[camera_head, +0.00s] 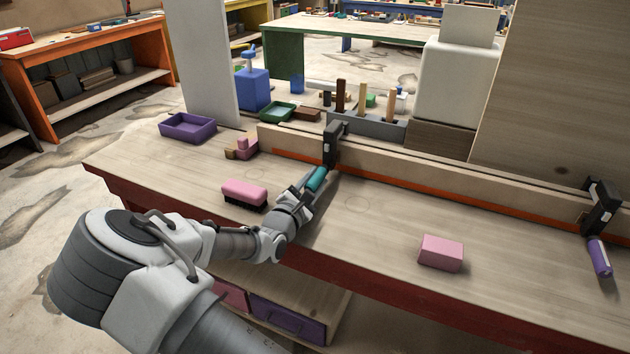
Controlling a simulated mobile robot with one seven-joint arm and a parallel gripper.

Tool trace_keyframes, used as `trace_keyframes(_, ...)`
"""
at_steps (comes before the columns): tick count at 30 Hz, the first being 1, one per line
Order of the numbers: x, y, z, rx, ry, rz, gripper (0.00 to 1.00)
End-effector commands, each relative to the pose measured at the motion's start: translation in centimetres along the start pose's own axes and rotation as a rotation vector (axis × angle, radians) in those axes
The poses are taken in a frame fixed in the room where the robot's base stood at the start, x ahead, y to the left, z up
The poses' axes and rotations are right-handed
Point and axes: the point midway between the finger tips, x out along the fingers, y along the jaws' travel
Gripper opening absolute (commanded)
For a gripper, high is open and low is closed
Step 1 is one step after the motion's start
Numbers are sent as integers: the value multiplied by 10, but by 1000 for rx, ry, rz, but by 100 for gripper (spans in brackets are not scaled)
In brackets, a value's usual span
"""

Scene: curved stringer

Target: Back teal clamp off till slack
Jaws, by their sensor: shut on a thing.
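A clamp with a black body (331,143) and a teal handle (317,179) grips the long wooden stringer (385,164) near the middle of the bench. The teal handle slants down toward me. My gripper (312,184) is at the handle, shut on it, with the arm reaching in from the lower left. The fingers and the clamp's screw are too small to make out clearly. A second black clamp (603,206) with a purple handle (599,257) sits on the stringer at the far right.
A pink-topped brush (244,193) lies just left of my gripper. A pink block (441,253) lies on the bench to the right. A purple tray (187,127) and a small pink-and-wood tool (241,149) are at the left. Bare bench lies between gripper and pink block.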

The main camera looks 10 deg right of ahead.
Motion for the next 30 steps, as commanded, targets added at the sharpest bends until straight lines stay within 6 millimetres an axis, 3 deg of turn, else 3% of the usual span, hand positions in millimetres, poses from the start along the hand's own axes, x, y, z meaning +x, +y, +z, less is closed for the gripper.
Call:
trace_keyframes(14,0,2,4,-134,-1,-1,0)
trace_keyframes(30,0,2,5,-623,0,-1,0)
